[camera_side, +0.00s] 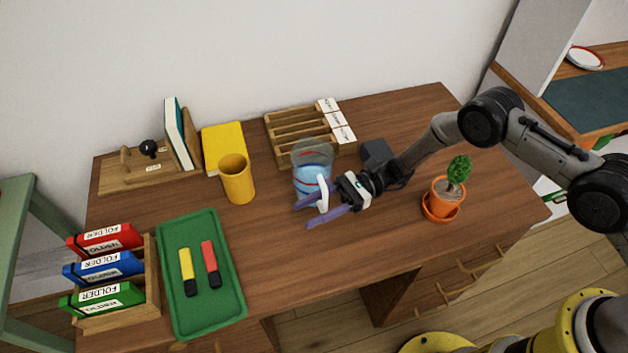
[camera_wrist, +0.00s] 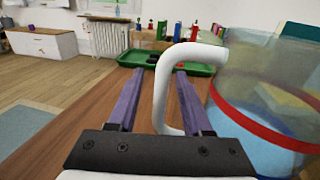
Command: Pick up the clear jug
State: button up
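The clear jug (camera_side: 312,156) stands upright on the wooden desk, with bluish contents, a red band and a white handle. In the wrist view the jug (camera_wrist: 268,95) fills the right side, and its white handle (camera_wrist: 161,88) rises between the two purple fingers. My gripper (camera_side: 306,214) is level and low over the desk, on the handle side of the jug. The fingers (camera_wrist: 158,92) are apart, with a visible gap on each side of the handle. The jug's far side is hidden in the wrist view.
A yellow cup (camera_side: 237,182) stands left of the jug. A wooden rack (camera_side: 290,135) is behind it. A green tray (camera_side: 170,245) with two markers lies front left. A potted cactus (camera_side: 446,195) stands to the right. The desk in front of the jug is clear.

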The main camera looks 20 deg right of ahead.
grip_shut()
jog(key=shift+r, duration=0.1)
dwell(1.2)
